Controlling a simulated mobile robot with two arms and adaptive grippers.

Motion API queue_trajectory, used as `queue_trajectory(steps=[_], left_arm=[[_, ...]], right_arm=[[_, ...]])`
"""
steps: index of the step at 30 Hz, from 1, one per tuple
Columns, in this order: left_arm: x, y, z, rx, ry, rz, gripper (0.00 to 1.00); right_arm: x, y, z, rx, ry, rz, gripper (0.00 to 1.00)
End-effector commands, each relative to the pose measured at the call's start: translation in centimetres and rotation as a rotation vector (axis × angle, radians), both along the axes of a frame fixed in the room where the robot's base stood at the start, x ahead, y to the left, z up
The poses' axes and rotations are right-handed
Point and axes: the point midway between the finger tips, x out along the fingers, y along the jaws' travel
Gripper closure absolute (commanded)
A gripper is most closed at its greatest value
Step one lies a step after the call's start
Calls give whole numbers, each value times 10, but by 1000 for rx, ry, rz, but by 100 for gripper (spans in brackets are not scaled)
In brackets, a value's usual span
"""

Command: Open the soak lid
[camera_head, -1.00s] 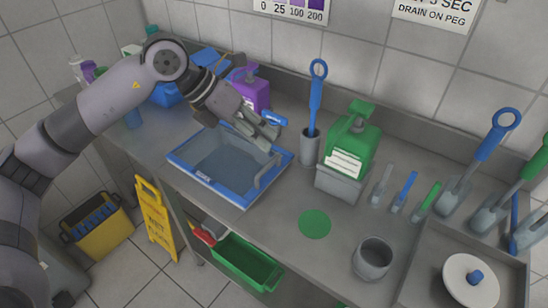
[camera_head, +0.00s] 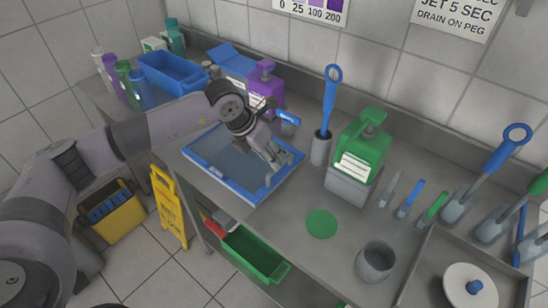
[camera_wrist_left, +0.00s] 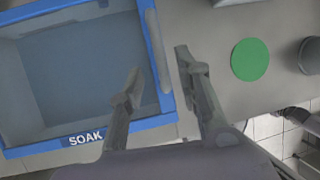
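The soak lid is a see-through panel with a blue frame (camera_head: 225,195), lying flat on the counter in the head view. In the left wrist view its frame (camera_wrist_left: 70,141) carries the word SOAK. A grey bar-like handle (camera_wrist_left: 155,50) runs along the lid's edge there. My left gripper (camera_head: 275,163) is over the lid's right side. In the wrist view its two fingers (camera_wrist_left: 159,62) are apart, one on each side of the handle and blue edge. Contact cannot be told. The lid looks closed. My right gripper is not in view.
Behind the lid stand a purple jug (camera_head: 266,88) and a blue tub (camera_head: 172,75). To its right are a blue-handled tool in a grey holder (camera_head: 321,150) and a green jug (camera_head: 362,145). A green disc (camera_head: 321,223) marks clear counter in front.

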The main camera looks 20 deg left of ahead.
Motion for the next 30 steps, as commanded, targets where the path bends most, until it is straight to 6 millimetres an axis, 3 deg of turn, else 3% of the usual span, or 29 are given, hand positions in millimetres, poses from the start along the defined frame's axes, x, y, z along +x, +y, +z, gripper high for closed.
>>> queue_trajectory(steps=[6,17,30], left_arm=[[8,-8,-23,-2,3,1,69],[10,-10,-30,0,0,0,69],[10,-10,-29,0,0,1,97]], right_arm=[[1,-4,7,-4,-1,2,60],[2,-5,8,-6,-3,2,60],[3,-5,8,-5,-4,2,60]])
